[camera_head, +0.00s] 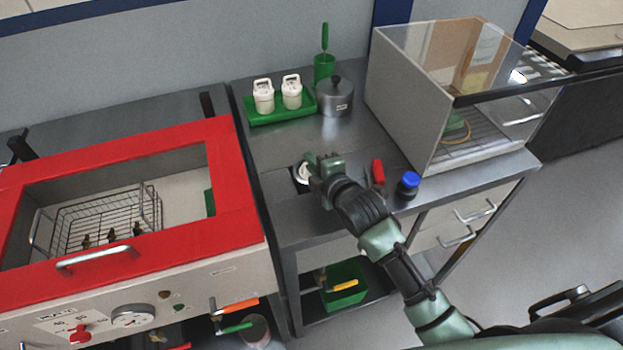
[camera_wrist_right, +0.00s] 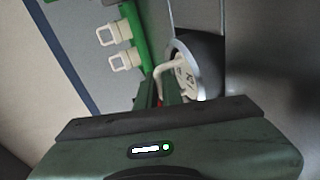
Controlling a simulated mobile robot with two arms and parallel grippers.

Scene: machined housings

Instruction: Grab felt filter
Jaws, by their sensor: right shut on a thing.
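A white round part with a looped handle and dark marking, probably the felt filter, sits at a round, metal-rimmed opening in the steel bench. It shows in the head view (camera_head: 302,173) beside my right gripper (camera_head: 313,165) and in the right wrist view (camera_wrist_right: 187,78). In the wrist view the handle runs to between the fingers of my right gripper (camera_wrist_right: 165,96), which is shut on it. The fingers partly hide the part. Whether it is seated or slightly raised cannot be told. My left gripper is not in view.
Two white handled canisters (camera_head: 277,94) stand on a green tray (camera_head: 256,118), beside a lidded metal pot (camera_head: 335,97). A red object (camera_head: 377,172) and a blue-capped jar (camera_head: 408,185) stand right of my gripper. A clear-fronted box (camera_head: 405,100) and a red-framed basin (camera_head: 228,160) flank the bench.

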